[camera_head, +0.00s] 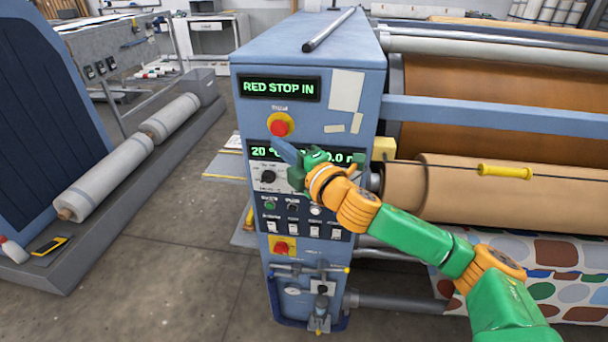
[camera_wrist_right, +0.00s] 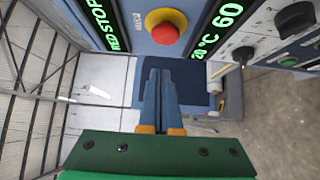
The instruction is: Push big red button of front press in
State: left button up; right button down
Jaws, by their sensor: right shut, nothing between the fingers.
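The big red button (camera_head: 280,128) sits in a yellow collar high on the blue front panel of the press (camera_head: 308,60). The wrist view shows the red button (camera_wrist_right: 165,33) just beyond my fingertips. My right gripper (camera_head: 277,143) is shut and empty, its blue fingers just below the button in the head view. In the wrist view, the fingers (camera_wrist_right: 160,72) point toward the button, with a small gap in the picture. Contact cannot be judged. A display (camera_head: 279,87) above the button reads "RED STOP IN". My left gripper is not in view.
A second red button on a yellow plate (camera_head: 282,247) is lower on the panel. A temperature display and knobs (camera_head: 268,178) lie beside my fingers. A metal bar (camera_head: 329,30) rests on the cabinet top. Rollers (camera_head: 500,185) extend right. Open floor (camera_head: 150,240) lies left.

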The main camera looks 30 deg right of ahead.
jog(key=s+d+b, duration=0.2)
jog(key=s+b, duration=0.2)
jog(key=s, duration=0.5)
jog(key=shift+f, duration=0.15)
jog(key=shift+d, duration=0.1)
